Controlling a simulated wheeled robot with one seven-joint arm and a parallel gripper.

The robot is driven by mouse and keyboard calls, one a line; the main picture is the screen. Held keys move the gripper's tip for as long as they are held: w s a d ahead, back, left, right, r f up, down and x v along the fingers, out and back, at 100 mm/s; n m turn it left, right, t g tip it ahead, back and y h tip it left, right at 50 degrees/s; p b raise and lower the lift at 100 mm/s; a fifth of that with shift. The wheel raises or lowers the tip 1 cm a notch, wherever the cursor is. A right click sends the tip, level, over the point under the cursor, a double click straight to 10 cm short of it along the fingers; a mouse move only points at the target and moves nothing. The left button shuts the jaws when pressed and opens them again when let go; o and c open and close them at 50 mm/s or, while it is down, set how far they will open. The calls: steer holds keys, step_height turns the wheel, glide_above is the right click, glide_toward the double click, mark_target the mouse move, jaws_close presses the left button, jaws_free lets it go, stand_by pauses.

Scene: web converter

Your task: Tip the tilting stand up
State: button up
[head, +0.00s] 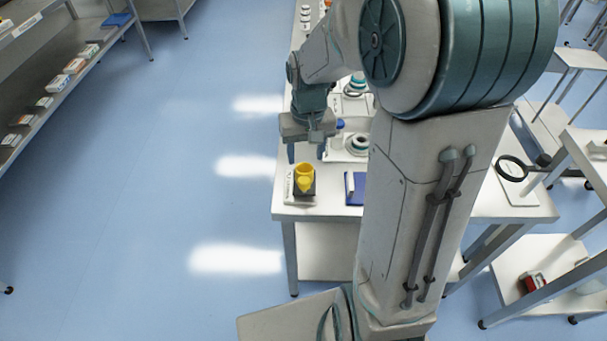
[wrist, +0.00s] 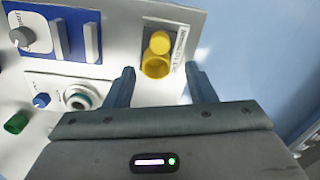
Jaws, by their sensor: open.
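A yellow part with a round, cup-like form, which I take to be the tilting stand (head: 305,178), sits on a dark plate on a white panel at the table's front left corner. It also shows in the wrist view (wrist: 156,65), with a printed label beside it too small to read surely. It looks tilted, but its exact angle is hard to tell. My gripper (head: 306,156) is open and empty, above and a little behind it in the head view. In the wrist view, the gripper's fingers (wrist: 161,72) point towards the yellow part, one to each side, apart from it.
A blue panel with a dial and white bars (wrist: 60,35) lies beside the stand. Open blue floor (head: 180,170) lies left of the table; shelves (head: 65,80) stand farther left.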

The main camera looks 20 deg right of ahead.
mark_target(304, 180)
steer(key=f, duration=0.8)
steer(key=shift+a+f, duration=0.2)
steer(key=shift+f, duration=0.2)
